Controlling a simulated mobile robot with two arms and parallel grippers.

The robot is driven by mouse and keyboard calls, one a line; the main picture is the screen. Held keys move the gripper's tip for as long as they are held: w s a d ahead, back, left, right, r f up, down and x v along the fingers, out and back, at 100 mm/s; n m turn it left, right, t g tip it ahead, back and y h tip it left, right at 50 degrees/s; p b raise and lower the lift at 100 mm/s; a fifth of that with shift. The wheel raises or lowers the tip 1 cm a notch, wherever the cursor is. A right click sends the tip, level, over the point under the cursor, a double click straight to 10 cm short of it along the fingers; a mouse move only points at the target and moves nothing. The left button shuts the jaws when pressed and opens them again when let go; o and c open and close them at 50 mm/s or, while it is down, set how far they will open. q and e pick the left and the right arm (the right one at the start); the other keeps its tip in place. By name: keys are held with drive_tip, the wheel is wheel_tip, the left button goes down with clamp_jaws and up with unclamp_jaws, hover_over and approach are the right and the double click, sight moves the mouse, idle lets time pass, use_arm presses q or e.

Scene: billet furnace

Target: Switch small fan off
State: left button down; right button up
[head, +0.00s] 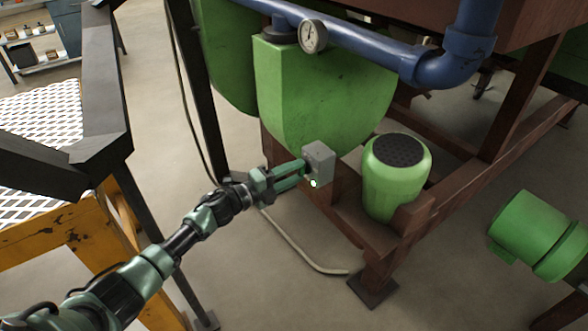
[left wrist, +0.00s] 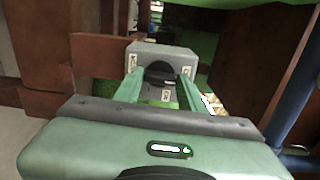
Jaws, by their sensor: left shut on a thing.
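My left gripper (head: 304,172) reaches the face of the box. In the left wrist view the grey box (left wrist: 180,53) stands straight ahead, with a dark rotary knob (left wrist: 160,74) on its face. The green fingers of my left gripper (left wrist: 160,83) are on either side of the knob and shut on it. The knob is mostly hidden in the head view. My right gripper is not in view.
A green motor with a dark perforated cap (head: 397,165) stands right of the box. A green housing (head: 315,95), a blue pipe (head: 390,55) and a gauge (head: 313,36) are above. A dark post (head: 200,90) rises left of the gripper. Open floor lies below.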

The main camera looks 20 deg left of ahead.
use_arm(q)
drive_tip(key=shift+n, duration=0.3)
drive_tip(key=c, duration=0.8)
unclamp_jaws()
drive_tip(key=shift+c, duration=0.2)
drive_tip(key=p+v, duration=0.1)
drive_tip(key=v, duration=0.6)
drive_tip(key=shift+s+a, duration=0.25)
drive_tip(key=shift+s, duration=0.1)
